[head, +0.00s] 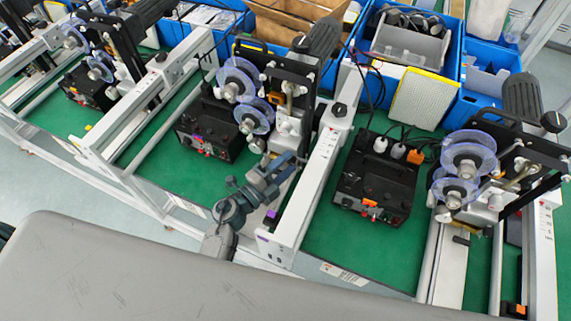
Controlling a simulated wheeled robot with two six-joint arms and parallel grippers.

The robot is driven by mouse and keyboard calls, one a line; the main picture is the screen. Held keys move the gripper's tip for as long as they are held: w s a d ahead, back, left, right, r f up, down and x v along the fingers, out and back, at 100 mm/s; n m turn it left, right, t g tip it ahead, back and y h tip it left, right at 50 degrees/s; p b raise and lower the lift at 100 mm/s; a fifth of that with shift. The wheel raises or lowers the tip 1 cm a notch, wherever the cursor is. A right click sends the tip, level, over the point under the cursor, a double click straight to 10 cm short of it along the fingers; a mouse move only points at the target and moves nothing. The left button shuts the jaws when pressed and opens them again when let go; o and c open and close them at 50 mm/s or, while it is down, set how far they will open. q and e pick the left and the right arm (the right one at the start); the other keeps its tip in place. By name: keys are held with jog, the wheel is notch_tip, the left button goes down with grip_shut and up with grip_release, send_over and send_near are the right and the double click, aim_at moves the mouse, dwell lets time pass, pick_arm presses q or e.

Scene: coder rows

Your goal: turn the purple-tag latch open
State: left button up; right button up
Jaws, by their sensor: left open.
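The middle coder (282,118) carries two clear blue-rimmed reels and a dark upright frame. Purple tags mark its station: one purple tag (271,214) is near the front of the white rail, a second purple patch (262,239) is on the rail's end, and a small one is on its black control box (212,136). I cannot clearly make out the latch itself; my arm and the coder head crowd that spot. My left gripper (284,162) is open, at the lower front of the middle coder, just below the reels. I cannot tell whether it touches anything. My right gripper is out of view.
A similar coder (470,165) stands at the right, by an orange-tagged black box (375,187). Another coder (92,60) is at the left. Blue crates (482,82) line the back.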

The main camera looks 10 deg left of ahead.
pick_arm(q)
jog(key=b+v, duration=0.4)
jog(key=v, duration=0.6)
jog(key=shift+f, duration=0.1)
jog(key=shift+s+a, duration=0.2)
jog(key=shift+s, duration=0.1)
